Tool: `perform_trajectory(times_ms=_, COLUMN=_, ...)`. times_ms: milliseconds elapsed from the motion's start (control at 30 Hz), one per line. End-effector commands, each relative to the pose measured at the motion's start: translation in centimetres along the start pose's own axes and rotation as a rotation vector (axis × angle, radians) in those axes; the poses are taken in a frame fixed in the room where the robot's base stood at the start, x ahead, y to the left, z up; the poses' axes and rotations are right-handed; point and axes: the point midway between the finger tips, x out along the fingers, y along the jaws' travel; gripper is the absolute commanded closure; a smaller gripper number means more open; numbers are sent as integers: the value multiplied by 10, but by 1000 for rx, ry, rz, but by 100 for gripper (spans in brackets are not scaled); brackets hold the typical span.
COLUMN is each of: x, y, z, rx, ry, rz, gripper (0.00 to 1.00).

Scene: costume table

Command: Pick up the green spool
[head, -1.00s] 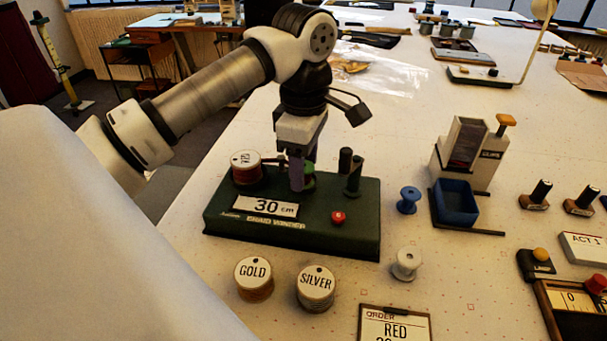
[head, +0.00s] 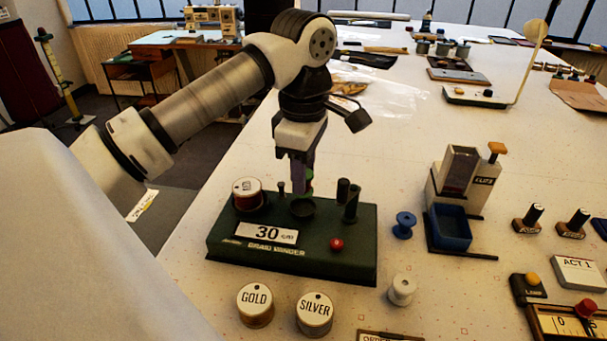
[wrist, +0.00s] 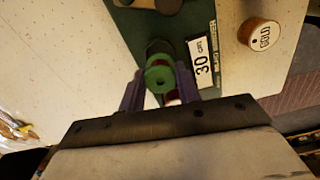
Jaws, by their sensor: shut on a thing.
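The green spool (wrist: 158,76) is held between the two purple fingers of my gripper (wrist: 160,82) in the wrist view. Its round green end with a centre hole faces the camera, and some dark red shows beside it. In the head view the green spool (head: 309,188) is mostly hidden behind the fingers. My gripper (head: 303,183) is shut on it, just above a round dark seat (head: 302,207) on the green braid winder (head: 290,262). A small gap appears to separate spool and seat.
GOLD (head: 255,306) and SILVER (head: 315,315) spools stand in front. A blue spool (head: 404,225), white spool (head: 402,290) and blue bin (head: 449,230) are to the right.

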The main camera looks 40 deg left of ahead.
Motion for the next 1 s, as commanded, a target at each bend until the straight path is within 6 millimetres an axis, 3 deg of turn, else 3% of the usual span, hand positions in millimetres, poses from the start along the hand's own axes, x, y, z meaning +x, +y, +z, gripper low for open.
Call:
perform_trajectory(times_ms=33, x=-23, y=0, z=0, rx=0, ry=0, rz=2, gripper=92)
perform_trajectory(times_ms=200, x=-70, y=0, z=0, rx=0, ry=0, rz=2, gripper=92)
perform_trajectory(times_ms=500, x=-132, y=0, z=0, rx=0, ry=-1, rz=0, gripper=92)
perform_trajectory(times_ms=700, x=-151, y=0, z=0, rx=-1, ry=0, rz=-1, gripper=92)
perform_trajectory(times_ms=1000, x=-156, y=0, z=0, rx=0, ry=0, rz=-1, gripper=92)
